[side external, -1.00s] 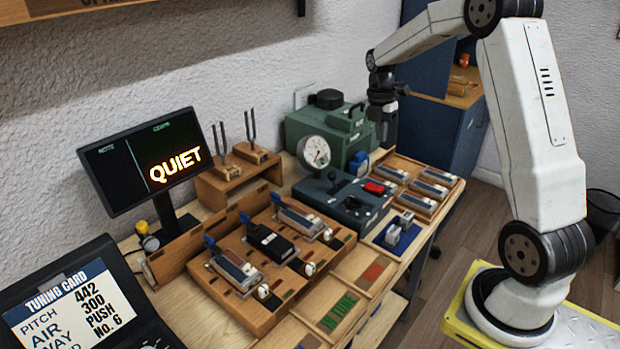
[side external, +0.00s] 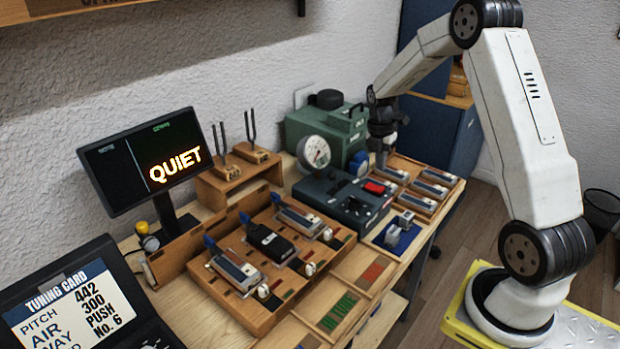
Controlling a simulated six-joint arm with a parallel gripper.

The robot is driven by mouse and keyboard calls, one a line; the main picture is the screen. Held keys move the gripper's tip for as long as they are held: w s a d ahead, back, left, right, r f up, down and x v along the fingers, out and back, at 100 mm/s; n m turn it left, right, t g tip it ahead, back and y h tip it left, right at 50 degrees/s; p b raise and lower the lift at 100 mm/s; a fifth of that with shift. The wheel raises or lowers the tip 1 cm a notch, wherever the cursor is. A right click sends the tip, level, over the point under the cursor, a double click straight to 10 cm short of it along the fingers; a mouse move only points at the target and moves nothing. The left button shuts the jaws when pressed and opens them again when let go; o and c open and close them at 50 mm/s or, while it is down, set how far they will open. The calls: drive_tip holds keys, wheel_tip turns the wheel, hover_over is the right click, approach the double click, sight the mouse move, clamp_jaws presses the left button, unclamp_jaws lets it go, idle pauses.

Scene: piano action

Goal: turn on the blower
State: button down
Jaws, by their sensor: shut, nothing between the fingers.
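A green machine (side external: 322,133), which looks like the blower, stands at the back of the bench with a dark round cap on top. In front of it is a dark blue-grey box (side external: 335,201) with a knob and small controls. A red part (side external: 374,187) shows at the box's right end; I cannot tell its switch position. A round white gauge (side external: 314,153) stands behind the box. My gripper (side external: 381,163) is shut and empty, pointing down just above and behind the red part. I cannot tell whether its tips touch anything.
A wooden tray of grey-and-blue blocks (side external: 432,188) lies to the right of my gripper. A blue pad with grey pieces (side external: 397,238) is in front. A wooden rack (side external: 225,291), tuning forks (side external: 250,128) and a screen reading QUIET (side external: 142,161) are to the left.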

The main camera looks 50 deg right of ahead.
sight(376, 187)
drive_tip(key=shift+s+f, duration=0.2)
drive_tip(key=shift+f, duration=1.3)
drive_tip(key=shift+s+f, duration=0.2)
drive_tip(key=shift+f, duration=1.3)
drive_tip(key=shift+f, duration=0.25)
drive_tip(key=shift+r, duration=0.1)
drive_tip(key=shift+w+r, duration=0.3)
drive_tip(key=shift+w, duration=0.4)
drive_tip(key=shift+r, duration=0.1)
wheel_tip(376, 187, up, 14)
drive_tip(key=s, duration=0.1)
drive_tip(key=shift+s, duration=0.35)
